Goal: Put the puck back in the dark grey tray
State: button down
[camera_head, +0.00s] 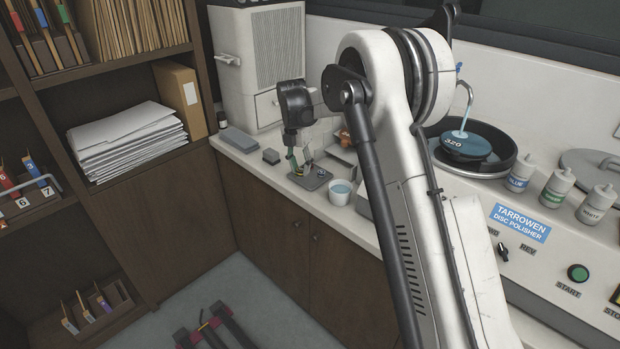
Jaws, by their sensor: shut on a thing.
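My gripper (301,168) points down over the counter, with its fingers close above a small dark grey tray (314,185). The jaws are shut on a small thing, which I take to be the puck. It is mostly hidden between the fingers and too small to make out clearly. I cannot tell whether it touches the tray. The tray lies flat near the counter's front edge and shows small round marks on its right part.
A white cup of bluish liquid (340,192) stands just right of the tray. A white cabinet (262,65) stands behind. The disc polisher (477,150) is at right.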

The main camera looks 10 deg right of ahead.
send_over(312, 186)
notch_tip(312, 186, down, 4)
jog(key=shift+a+r, duration=0.1)
jog(key=shift+r, duration=0.15)
notch_tip(312, 186, down, 4)
jog(key=shift+f+p, duration=0.1)
jog(key=shift+p, duration=0.4)
jog(key=shift+f+b, duration=0.35)
jog(key=shift+b, duration=0.05)
jog(key=shift+f, duration=0.2)
jog(key=c, duration=1.4)
grip_release()
jog(key=shift+c, duration=0.2)
jog(key=shift+r, duration=0.1)
